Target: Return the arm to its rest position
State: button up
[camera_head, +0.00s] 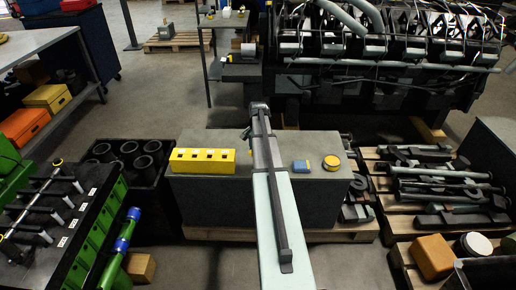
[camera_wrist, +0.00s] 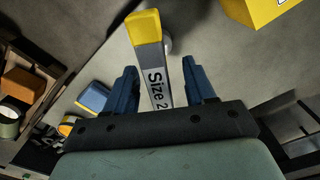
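My gripper (camera_wrist: 159,66) shows in the wrist view with two blue fingers spread apart. Between and beyond them is a grey bar marked "Size 2" with a yellow end (camera_wrist: 147,27). Gaps show beside the bar, so it does not look gripped. In the head view my arm (camera_head: 270,200) reaches from the bottom edge over the grey bench block (camera_head: 225,195). The fingers and the marked bar cannot be made out there.
On the block are a yellow holed block (camera_head: 203,161), a blue-yellow piece (camera_head: 301,167) and a yellow-rimmed round piece (camera_head: 332,163). An engine (camera_head: 375,75) stands behind. Pallets of parts (camera_head: 440,195) lie right, a black crate (camera_head: 125,165) and tool cart (camera_head: 65,235) left.

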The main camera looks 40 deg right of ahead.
jog(key=o, duration=0.6)
jog(key=shift+c, duration=0.2)
jog(key=shift+r, duration=4.5)
